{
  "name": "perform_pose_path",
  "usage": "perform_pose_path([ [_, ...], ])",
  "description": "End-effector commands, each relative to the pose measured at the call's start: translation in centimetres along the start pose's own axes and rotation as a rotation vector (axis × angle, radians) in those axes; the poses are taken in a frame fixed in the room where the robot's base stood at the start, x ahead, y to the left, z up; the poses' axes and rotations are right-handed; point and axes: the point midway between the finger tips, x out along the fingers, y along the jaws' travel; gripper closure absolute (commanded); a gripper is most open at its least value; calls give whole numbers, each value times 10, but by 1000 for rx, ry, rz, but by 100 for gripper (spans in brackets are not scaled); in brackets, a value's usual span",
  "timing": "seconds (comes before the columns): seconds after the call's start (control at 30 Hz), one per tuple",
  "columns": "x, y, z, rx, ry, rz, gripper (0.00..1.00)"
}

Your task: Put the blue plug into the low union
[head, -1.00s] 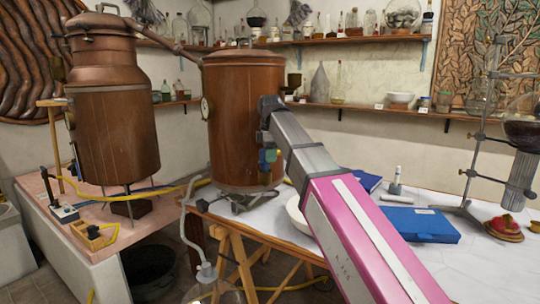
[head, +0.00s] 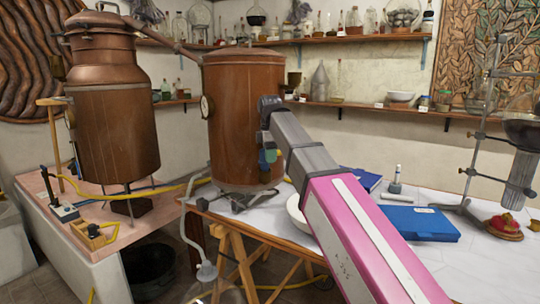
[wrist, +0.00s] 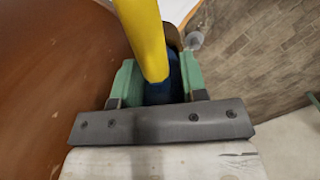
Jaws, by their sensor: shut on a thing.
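My gripper (head: 268,158) is at the right side of the copper drum (head: 235,110), low on its wall. In the wrist view the two green fingers of my gripper (wrist: 158,82) are shut on the blue plug (wrist: 160,93). A yellow hose (wrist: 143,35) rises from the plug across the wrist view. The drum's copper wall (wrist: 60,80) fills the left of that view, close to the fingers. A dark brown part shows just behind the hose. I cannot tell whether it is the low union, or whether the plug touches it.
The drum stands on a white-topped table (head: 480,262). A blue box (head: 420,224), a white bowl (head: 296,212) and a metal stand (head: 470,150) are to the right. A copper still (head: 115,130) stands on the left bench. A clear tube hangs at the table's left end.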

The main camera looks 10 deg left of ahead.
Motion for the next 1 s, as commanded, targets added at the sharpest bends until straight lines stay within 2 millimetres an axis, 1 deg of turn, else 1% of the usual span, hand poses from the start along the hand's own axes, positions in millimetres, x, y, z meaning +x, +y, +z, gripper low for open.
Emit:
perform_pose_path([
  [1.0, 10, 0, 0, 0, 0, 1, 94],
])
